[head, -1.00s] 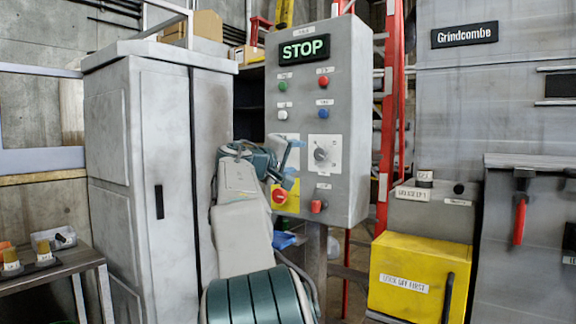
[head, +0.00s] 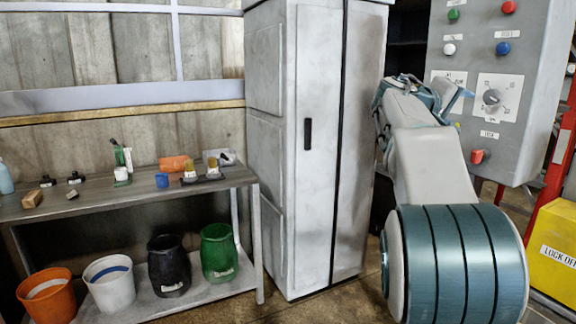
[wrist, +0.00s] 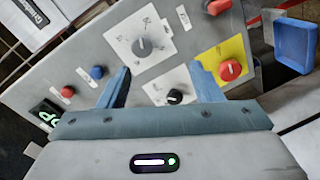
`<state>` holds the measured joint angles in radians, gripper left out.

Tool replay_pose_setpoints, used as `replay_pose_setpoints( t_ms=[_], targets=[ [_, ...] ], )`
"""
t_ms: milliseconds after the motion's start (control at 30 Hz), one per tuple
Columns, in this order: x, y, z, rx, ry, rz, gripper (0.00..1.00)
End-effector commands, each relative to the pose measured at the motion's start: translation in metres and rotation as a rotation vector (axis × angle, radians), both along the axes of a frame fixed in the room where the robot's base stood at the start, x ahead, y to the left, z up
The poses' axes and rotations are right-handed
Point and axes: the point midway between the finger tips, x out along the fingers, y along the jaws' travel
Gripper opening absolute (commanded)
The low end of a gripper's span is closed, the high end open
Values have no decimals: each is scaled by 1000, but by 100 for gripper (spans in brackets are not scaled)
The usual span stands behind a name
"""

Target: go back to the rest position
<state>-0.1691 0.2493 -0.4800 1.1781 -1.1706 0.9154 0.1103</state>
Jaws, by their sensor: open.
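My gripper (wrist: 162,82) is open, with nothing between its two blue fingers in the wrist view. It faces the grey control panel (wrist: 75,50), apart from it as far as I can tell. A grey dial (wrist: 142,47), a black knob (wrist: 175,97) and a red knob on a yellow plate (wrist: 230,70) show beyond and between the fingers. In the head view my gripper (head: 455,98) is raised on the bent arm, overlapping the left edge of the control panel (head: 535,80). The arm hides part of the panel's lower left.
A tall grey cabinet (head: 275,130) stands left of my arm. A metal workbench (head: 100,203) with small items stands further left, several buckets on its lower shelf. A yellow box (head: 560,235) and a red ladder (head: 560,150) are at right. A blue bin (wrist: 295,45) shows in the wrist view.

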Motion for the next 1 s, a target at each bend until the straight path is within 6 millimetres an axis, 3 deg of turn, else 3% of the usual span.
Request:
replay_pose_setpoints(
  t_ms=[133, 267, 467, 800, 1000],
  targets=[
    [-25, 11, -30, 239, 42, 53, 59],
    [-53, 42, -67, 458, 88, 105, 59],
    [-111, 109, -117, 760, 166, 165, 59],
    [-241, 229, -181, 1168, 312, 181, 59],
    [-292, 264, -205, 1285, 360, 155, 59]
  ],
)
